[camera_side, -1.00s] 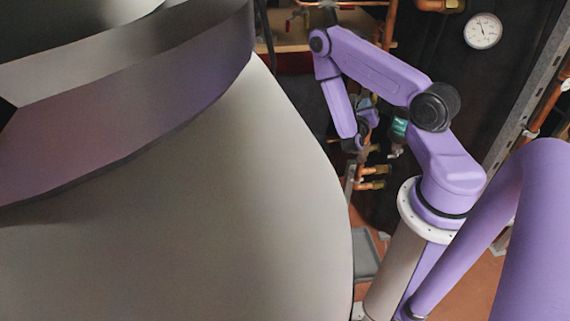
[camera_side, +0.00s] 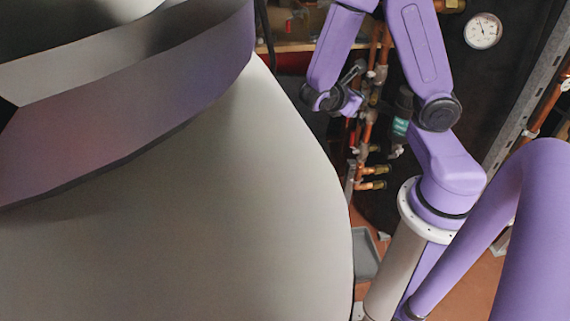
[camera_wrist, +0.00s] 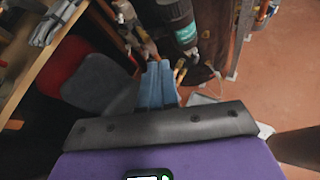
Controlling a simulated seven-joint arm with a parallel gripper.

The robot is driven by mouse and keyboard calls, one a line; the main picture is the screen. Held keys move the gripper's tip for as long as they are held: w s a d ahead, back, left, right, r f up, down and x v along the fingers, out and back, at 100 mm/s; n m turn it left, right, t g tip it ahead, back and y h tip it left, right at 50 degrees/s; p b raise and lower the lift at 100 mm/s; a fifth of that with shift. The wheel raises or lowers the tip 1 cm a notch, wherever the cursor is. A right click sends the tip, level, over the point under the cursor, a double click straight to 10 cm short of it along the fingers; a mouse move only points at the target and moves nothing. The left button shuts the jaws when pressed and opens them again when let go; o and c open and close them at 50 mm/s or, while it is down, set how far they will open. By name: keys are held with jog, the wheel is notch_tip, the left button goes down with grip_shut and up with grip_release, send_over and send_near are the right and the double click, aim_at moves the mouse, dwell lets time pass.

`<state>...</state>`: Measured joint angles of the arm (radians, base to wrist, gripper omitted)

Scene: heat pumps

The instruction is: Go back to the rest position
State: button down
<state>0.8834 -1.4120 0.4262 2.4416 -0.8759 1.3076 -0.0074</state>
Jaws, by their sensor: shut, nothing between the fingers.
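My gripper (camera_wrist: 158,72) shows in the wrist view as blue fingers side by side, closed with nothing between them. In the side view my purple arm is bent, with its upper links raised past the top edge of the picture. The wrist end hangs in front of the copper pipework, left of the arm's column. The fingers are too small and dark there to make out. In the wrist view the gripper points out over the floor and the pipework, touching nothing that I can see.
Copper pipes with valves (camera_side: 376,170) stand behind the arm. A round gauge (camera_side: 483,31) is on the dark panel at right. A large pale rounded body fills the left. In the wrist view a wooden bench (camera_wrist: 40,62) and a red-and-grey seat-like shape (camera_wrist: 95,82) are at left.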

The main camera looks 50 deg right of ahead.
jog(key=s+a+r+y, duration=0.1)
jog(key=s+a+y, duration=0.3)
jog(key=a, duration=0.3)
jog(key=s+a+r+m+t+y, duration=0.1)
jog(key=s+a+y, duration=0.2)
jog(key=a+y, duration=0.2)
jog(key=s+a+r+y, duration=0.1)
jog(key=s+a+y, duration=0.3)
jog(key=a, duration=0.5)
jog(key=shift+s+a+m, duration=0.2)
jog(key=shift+s+m, duration=0.1)
jog(key=shift+m, duration=0.1)
jog(key=shift+r, duration=0.1)
